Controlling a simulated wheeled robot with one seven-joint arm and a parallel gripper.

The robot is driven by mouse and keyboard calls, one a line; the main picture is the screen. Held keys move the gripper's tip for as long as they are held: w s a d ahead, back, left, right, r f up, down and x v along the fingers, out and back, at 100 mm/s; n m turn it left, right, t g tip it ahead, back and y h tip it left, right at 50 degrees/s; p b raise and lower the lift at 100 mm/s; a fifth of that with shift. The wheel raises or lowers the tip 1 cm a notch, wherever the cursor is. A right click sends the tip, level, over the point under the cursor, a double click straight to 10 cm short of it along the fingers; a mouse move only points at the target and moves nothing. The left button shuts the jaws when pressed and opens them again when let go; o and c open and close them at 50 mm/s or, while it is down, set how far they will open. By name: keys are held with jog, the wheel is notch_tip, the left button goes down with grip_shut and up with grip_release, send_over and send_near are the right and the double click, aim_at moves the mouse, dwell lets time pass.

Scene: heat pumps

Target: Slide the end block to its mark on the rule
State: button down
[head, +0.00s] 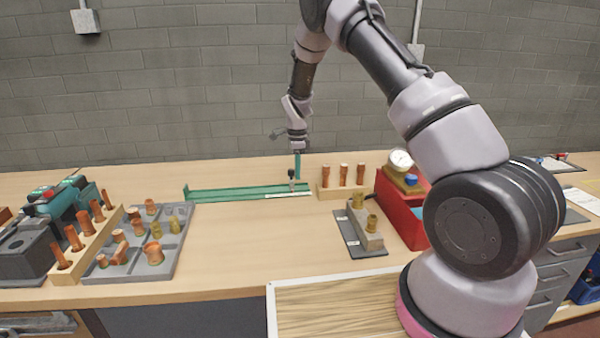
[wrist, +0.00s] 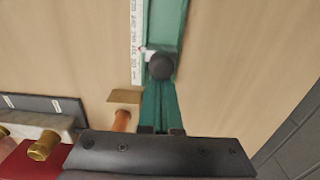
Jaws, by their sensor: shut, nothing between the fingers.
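The green rail (head: 235,191) lies on the bench, with the white rule (head: 288,195) along its near edge. The rule also shows in the wrist view (wrist: 137,30), left of the rail (wrist: 165,22). The end block sits near the rail's right end; its black round knob (head: 291,174) shows from above in the wrist view (wrist: 160,66). A small pale pointer (wrist: 146,51) reaches from the block to the rule. My gripper (head: 297,178) points down just right of the knob. Its green fingers (wrist: 160,86) are shut and empty; contact with the block cannot be told. The mark is unreadable.
A wooden stand with copper pipes (head: 343,184) is right of the rail. A red box with a gauge (head: 402,210) and a dark plate with brass fittings (head: 365,246) stand nearer. A grey fittings tray (head: 178,262) is left. The bench before the rail is clear.

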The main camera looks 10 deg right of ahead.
aim_at(293, 169)
jog(key=shift+a, duration=1.6)
jog(key=shift+d+r, duration=0.25)
jog(key=shift+r, duration=1.05)
jog(key=shift+d+r, duration=0.25)
jog(key=shift+r, duration=1.05)
jog(key=shift+d+r, duration=0.25)
jog(key=shift+r, duration=1.05)
jog(key=s+d+r+n+t+y, duration=0.1)
jog(key=s+d+r+n, duration=0.15)
jog(key=s+r, duration=0.4)
jog(key=s+d+r+n+t+y, duration=0.1)
jog(key=s+d+r+n, duration=0.2)
jog(key=r, duration=0.7)
jog(key=s+d+r+n+t, duration=0.1)
jog(key=s+d+r, duration=0.35)
jog(key=r, duration=0.35)
jog(key=s+d+r+n+t, duration=0.2)
jog(key=s+n, duration=0.1)
jog(key=s, duration=0.8)
jog(key=s+d+r+n+t, duration=0.2)
jog(key=s+r+n, duration=0.1)
jog(key=s, duration=0.8)
jog(key=shift+d+n, duration=0.15)
jog(key=shift+n, duration=0.6)
jog(key=shift+s, duration=0.1)
